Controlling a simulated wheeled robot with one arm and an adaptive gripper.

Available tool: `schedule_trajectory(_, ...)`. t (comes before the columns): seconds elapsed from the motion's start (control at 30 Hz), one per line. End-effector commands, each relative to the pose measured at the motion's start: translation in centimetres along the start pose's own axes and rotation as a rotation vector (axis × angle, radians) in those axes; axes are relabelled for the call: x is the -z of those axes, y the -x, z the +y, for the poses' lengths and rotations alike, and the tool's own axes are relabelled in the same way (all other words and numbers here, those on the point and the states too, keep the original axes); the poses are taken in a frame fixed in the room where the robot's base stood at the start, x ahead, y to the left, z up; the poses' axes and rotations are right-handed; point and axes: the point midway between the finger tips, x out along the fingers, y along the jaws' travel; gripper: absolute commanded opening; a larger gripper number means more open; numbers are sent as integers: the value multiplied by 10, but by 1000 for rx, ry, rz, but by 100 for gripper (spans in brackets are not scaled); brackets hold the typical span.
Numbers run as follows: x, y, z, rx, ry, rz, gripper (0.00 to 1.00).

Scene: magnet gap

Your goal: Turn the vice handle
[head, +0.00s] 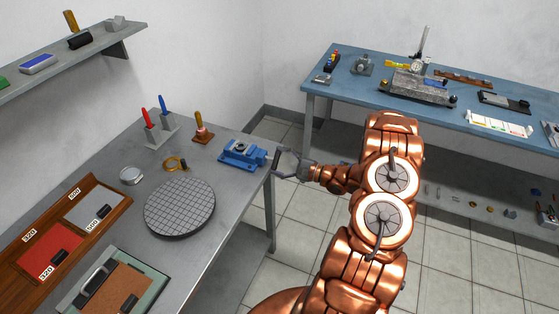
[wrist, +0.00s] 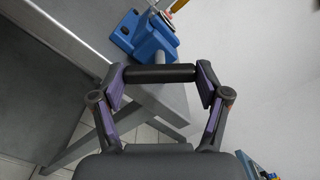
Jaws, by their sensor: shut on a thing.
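The blue vice (head: 240,153) sits at the right edge of the grey workbench in the head view. It also shows at the top of the wrist view (wrist: 150,40), with a grey screw shaft coming out of its near end. The dark vice handle (wrist: 158,73) is a bar lying across the end of that shaft. My gripper (head: 277,163) is at the vice's right end, just off the bench edge. In the wrist view my gripper's two purple-padded fingers (wrist: 160,84) press on the two ends of the handle. In the head view the handle is hard to make out.
The grey workbench (head: 212,252) also holds a round gridded plate (head: 180,208), a stand with red and blue tools (head: 158,131) and a wooden-handled tool (head: 201,128). A blue bench (head: 345,88) with instruments stands behind my arm. Tiled floor is open between the benches.

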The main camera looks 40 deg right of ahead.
Motion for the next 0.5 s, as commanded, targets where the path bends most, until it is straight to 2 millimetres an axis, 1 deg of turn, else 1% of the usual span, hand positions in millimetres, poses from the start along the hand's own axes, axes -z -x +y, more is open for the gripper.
schedule_trajectory(0.2, 0, 0, 0, 0, -73, 2, 40)
schedule_trajectory(0.5, 1, 0, 0, 0, -100, 2, 40)
